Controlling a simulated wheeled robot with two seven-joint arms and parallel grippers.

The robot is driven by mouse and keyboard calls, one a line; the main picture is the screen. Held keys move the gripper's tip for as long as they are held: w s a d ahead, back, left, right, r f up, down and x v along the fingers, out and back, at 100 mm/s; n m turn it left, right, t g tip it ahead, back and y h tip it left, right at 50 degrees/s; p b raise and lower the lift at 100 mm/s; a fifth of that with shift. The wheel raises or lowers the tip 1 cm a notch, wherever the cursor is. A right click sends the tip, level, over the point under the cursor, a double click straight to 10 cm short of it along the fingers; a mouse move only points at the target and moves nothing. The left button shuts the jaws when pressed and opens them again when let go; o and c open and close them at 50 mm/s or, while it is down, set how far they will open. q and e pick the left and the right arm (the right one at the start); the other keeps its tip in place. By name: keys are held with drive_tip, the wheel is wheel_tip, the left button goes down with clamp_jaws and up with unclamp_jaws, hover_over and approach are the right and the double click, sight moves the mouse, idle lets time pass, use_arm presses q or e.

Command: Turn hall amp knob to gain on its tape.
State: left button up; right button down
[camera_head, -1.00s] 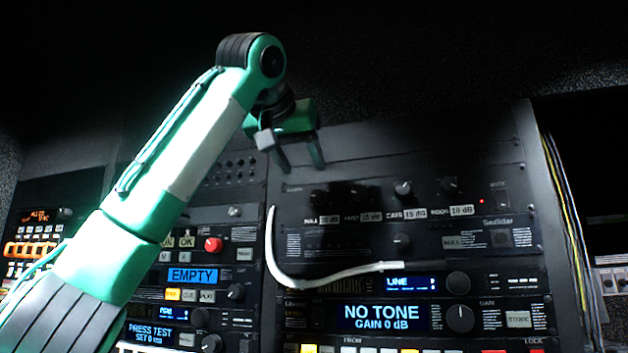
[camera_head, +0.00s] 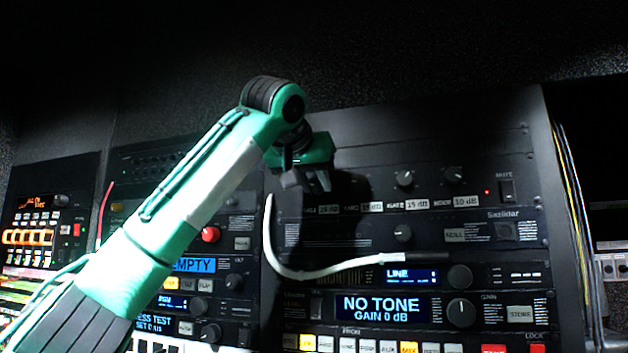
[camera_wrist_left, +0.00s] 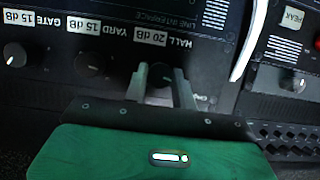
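The hall amp knob (camera_wrist_left: 161,76) is a dark round knob in the left wrist view, beside a white tape (camera_wrist_left: 168,37) reading HALL 20 dB. My left gripper (camera_wrist_left: 162,78) is open, with one finger on each side of this knob; I cannot tell whether they touch it. In the head view my left gripper (camera_head: 318,182) is at the upper left of the amp panel and hides the hall knob. The hall tape (camera_head: 328,210) shows just below it. The knob's pointer is not clear. My right gripper is not in view.
The yard knob (camera_wrist_left: 90,64) and gate knob (camera_wrist_left: 15,55) sit in the same row. A white cable (camera_head: 300,274) hangs below the hall tape. A NO TONE display (camera_head: 381,308) and other rack units lie lower down.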

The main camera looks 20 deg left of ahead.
use_arm(q)
drive_tip(key=shift+c, duration=0.8)
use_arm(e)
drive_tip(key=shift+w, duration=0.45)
